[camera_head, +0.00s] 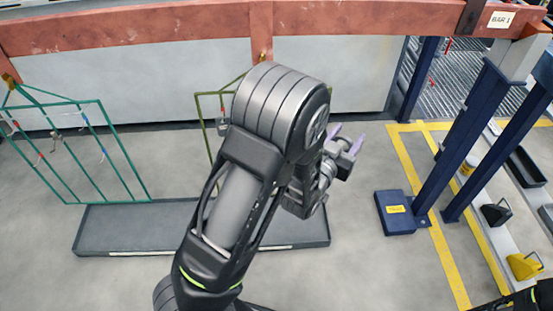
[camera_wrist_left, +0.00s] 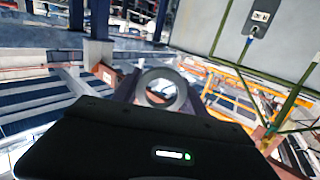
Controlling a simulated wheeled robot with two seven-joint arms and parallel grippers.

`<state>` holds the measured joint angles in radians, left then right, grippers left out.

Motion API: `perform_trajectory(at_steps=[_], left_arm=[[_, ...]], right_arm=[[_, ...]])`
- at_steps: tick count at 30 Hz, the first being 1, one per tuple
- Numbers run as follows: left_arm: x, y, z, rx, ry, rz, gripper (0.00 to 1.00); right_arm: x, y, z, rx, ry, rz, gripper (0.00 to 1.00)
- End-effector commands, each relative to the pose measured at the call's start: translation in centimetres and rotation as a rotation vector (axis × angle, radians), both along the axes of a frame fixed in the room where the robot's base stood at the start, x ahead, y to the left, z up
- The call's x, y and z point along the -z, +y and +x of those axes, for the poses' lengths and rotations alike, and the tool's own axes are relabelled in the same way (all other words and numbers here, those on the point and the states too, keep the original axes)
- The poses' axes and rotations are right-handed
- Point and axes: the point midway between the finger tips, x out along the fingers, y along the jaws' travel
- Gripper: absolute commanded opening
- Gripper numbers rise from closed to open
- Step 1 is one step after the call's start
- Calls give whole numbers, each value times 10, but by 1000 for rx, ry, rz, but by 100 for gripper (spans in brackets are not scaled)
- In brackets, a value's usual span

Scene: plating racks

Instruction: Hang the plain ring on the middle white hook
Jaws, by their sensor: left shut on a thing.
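My left gripper (camera_head: 346,140) is right of the arm's large dark wrist joint, and its purple fingertips point up and away. In the left wrist view, the gripper is shut on a grey ring (camera_wrist_left: 162,74) with an open centre, held upright between its fingers. The ring cannot be made out in the head view. An olive-green rack frame (camera_head: 198,110) hangs behind my arm, mostly hidden. A small pale hook fitting (camera_head: 222,125) shows at its left part. In the left wrist view, a fitting (camera_wrist_left: 254,28) shows beside the green bars. The middle white hook cannot be told for certain. My right gripper is not in view.
A teal rack (camera_head: 128,160) with several small hooks hangs at the left from a rusty beam (camera_head: 150,24). A long grey tray (camera_head: 120,236) lies below the racks. A blue post (camera_head: 455,150) with a blue foot block (camera_head: 394,212) stands right. Floor between is clear.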

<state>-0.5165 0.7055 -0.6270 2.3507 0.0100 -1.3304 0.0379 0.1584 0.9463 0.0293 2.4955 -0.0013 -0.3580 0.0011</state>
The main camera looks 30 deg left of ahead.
Motion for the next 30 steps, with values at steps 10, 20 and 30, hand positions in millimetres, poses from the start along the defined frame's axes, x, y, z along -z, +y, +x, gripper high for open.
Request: perform_trajectory(at_steps=[10, 20, 30], left_arm=[[0, 0, 0, 0, -1, 0, 2], [41, 25, 3, -52, -3, -2, 2], [147, 106, 2, -220, -5, -6, 2]], right_arm=[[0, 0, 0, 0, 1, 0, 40], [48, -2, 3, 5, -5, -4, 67], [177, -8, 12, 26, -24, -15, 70]])
